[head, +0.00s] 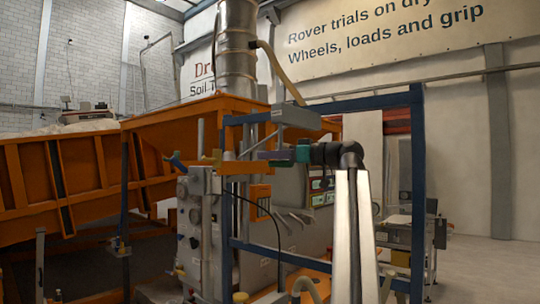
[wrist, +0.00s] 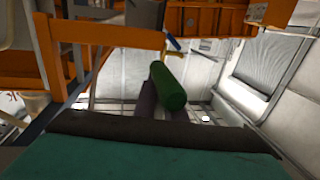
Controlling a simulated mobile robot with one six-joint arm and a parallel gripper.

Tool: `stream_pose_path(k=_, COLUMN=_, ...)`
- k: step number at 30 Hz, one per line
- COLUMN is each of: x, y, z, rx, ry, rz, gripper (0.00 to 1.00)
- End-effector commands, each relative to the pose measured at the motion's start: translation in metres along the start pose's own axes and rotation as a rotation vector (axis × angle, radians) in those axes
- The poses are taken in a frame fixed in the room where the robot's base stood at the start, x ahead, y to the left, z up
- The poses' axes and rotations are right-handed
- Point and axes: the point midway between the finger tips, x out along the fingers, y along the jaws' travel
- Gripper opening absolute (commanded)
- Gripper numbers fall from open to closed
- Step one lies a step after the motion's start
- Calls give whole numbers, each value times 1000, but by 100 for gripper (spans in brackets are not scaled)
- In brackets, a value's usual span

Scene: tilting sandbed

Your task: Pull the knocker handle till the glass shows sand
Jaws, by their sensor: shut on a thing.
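My gripper (head: 264,155), with a teal body and purple fingers, reaches left from my dark wrist joint in front of the orange hopper. In the wrist view its dark purple fingers (wrist: 148,102) are closed around a green cylindrical grip (wrist: 168,88), which I take to be the knocker handle. The grip's end faces the camera; its far end and mounting are hidden.
A blue frame (head: 417,190) stands right of and around the arm. The orange hopper (head: 165,125) is behind, and the tilted orange sandbed (head: 85,180) is at left. A grey cabinet (head: 196,230) with knobs stands below the gripper. Open floor (head: 490,265) lies at right.

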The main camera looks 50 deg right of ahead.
Motion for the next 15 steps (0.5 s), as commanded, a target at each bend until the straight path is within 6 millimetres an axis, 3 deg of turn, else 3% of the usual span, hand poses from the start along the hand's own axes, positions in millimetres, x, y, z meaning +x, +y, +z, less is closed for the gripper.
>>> stream_pose_path(k=1, x=0, y=-1, z=12, rx=1, ry=-1, rz=-1, gripper=0)
stream_pose_path(k=6, x=0, y=-1, z=30, rx=2, ry=-1, rz=-2, gripper=0)
stream_pose_path(k=15, x=0, y=-1, z=38, rx=2, ry=-5, rz=-4, gripper=0)
